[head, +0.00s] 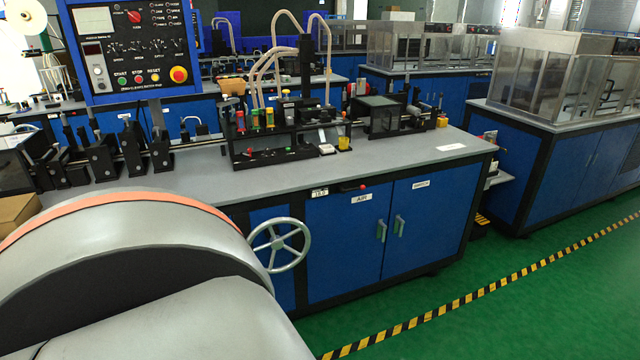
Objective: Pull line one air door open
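The air door (343,243) is a blue cabinet panel with a white "AIR" label in the front of the workbench. It looks closed, flush with the black frame. Its upright grey handle (381,230) is at the door's right edge. A second blue door (424,222) with its own label and handle (399,225) is directly to the right and also looks closed. Neither gripper is in the head view. A large grey part of my own body with an orange band fills the lower left and hides part of the bench front.
A spoked handwheel (279,246) sticks out left of the air door. The grey bench top (200,178) carries machine fixtures, with a blue control panel (133,48) at left. Green floor (400,318) with a yellow-black stripe (478,293) is clear before the doors.

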